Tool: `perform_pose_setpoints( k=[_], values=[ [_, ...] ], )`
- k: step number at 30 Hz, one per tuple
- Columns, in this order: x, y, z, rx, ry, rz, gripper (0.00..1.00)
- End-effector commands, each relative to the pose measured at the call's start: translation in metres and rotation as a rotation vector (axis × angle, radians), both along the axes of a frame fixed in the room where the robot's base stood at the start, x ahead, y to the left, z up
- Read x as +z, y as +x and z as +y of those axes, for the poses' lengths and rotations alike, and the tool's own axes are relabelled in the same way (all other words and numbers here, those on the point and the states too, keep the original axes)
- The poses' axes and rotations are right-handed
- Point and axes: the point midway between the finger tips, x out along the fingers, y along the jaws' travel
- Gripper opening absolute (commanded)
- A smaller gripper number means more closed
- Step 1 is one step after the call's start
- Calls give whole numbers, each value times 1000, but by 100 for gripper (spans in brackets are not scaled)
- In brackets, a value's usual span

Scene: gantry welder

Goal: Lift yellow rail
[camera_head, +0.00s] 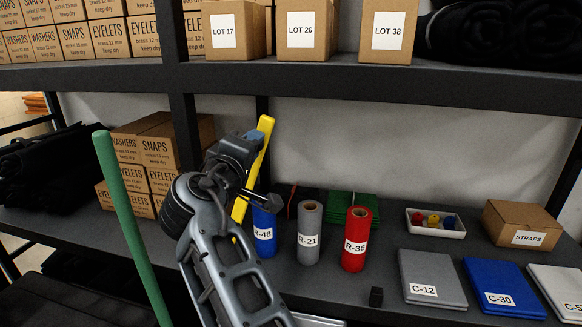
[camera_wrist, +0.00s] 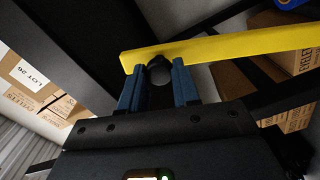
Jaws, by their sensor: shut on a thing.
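The yellow rail (camera_head: 265,128) is a long flat bar, steeply tilted in front of the lower shelf, just left of the blue roll. My gripper (camera_head: 255,138) is at its upper part, and my arm hides much of its middle. In the wrist view the yellow rail (camera_wrist: 235,45) runs across the top of the picture. The blue fingers of my gripper (camera_wrist: 157,75) are shut around a dark round knob (camera_wrist: 159,69) at the rail's edge. I cannot tell whether the rail's lower end touches anything.
The lower shelf holds a blue roll (camera_head: 264,232), a grey roll (camera_head: 309,233), a red roll (camera_head: 356,238), a small tray (camera_head: 434,231) and flat folders. The upper shelf (camera_head: 380,82) runs just above my gripper. A green pole (camera_head: 131,225) leans at the left, beside stacked cartons (camera_head: 160,150).

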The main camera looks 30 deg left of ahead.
Motion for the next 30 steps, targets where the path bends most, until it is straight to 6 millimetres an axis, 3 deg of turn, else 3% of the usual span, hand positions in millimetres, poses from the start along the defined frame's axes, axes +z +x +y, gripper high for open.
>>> perform_pose_setpoints(
  k=[3, 9, 25, 26, 30],
  values=[
    [9, -6, 22, 2, -53, -20, 0],
    [14, -12, 42, 0, -107, -34, 0],
    [15, -13, 49, -1, -124, -38, 0],
    [15, -13, 49, -1, -124, -38, 34],
    [14, -13, 49, 0, -125, -37, 47]
  ],
)
